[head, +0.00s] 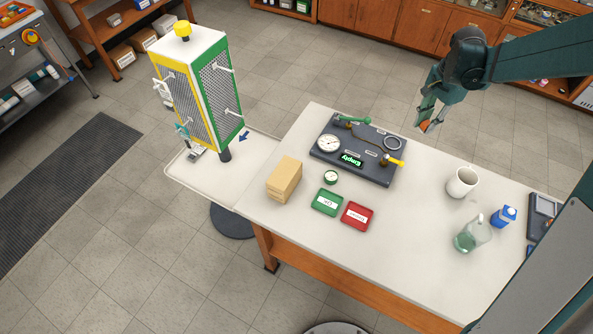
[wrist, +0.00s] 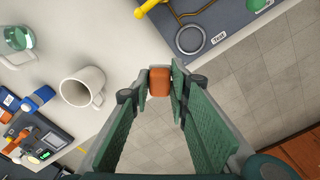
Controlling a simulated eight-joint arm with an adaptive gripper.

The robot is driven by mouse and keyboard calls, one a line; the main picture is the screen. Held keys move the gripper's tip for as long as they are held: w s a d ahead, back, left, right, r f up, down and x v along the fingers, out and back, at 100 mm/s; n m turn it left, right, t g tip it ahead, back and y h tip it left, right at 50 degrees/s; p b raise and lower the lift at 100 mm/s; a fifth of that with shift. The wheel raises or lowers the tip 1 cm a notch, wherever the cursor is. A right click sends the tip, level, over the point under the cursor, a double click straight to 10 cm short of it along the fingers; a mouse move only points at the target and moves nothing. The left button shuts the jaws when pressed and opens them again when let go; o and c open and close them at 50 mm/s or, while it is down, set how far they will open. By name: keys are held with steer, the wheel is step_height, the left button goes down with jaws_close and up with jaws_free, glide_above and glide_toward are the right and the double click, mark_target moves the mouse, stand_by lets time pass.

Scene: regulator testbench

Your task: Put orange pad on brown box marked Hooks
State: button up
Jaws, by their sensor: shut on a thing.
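My gripper (head: 427,119) is shut on the orange pad (wrist: 160,82), which sits between the two green fingertips. The pad also shows as a small orange patch in the head view (head: 424,127). My gripper holds it in the air, past the far edge of the white bench in the head view, apart from any surface. Brown boxes stand on the low shelf at the upper left, among them one at the left (head: 122,55) and one beside it (head: 143,40). Their labels are too small to read, so I cannot tell which is marked Hooks.
The white bench (head: 400,235) bears a dark test board (head: 340,172), a tan block (head: 284,179), green (head: 327,202) and red (head: 357,216) trays, a white mug (head: 462,182) and a glass jug (head: 472,234). A green-yellow mesh cage (head: 222,100) stands at left. Open floor lies behind the bench.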

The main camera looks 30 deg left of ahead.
steer(key=s+a+r+n, duration=0.1)
steer(key=s+a, duration=0.3)
steer(key=a, duration=0.2)
steer(key=s+a+n, duration=0.1)
steer(key=s+a, duration=0.2)
steer(key=a, duration=0.4)
step_height(320, 180, up, 2)
steer(key=n+p, duration=0.2)
steer(key=n, duration=0.4)
glide_above(284, 172)
steer(key=shift+r, duration=0.2)
steer(key=shift+f, duration=0.15)
steer(key=shift+f, duration=2.75)
steer(key=shift+f, duration=0.1)
steer(key=shift+f, duration=2)
steer(key=shift+f, duration=0.15)
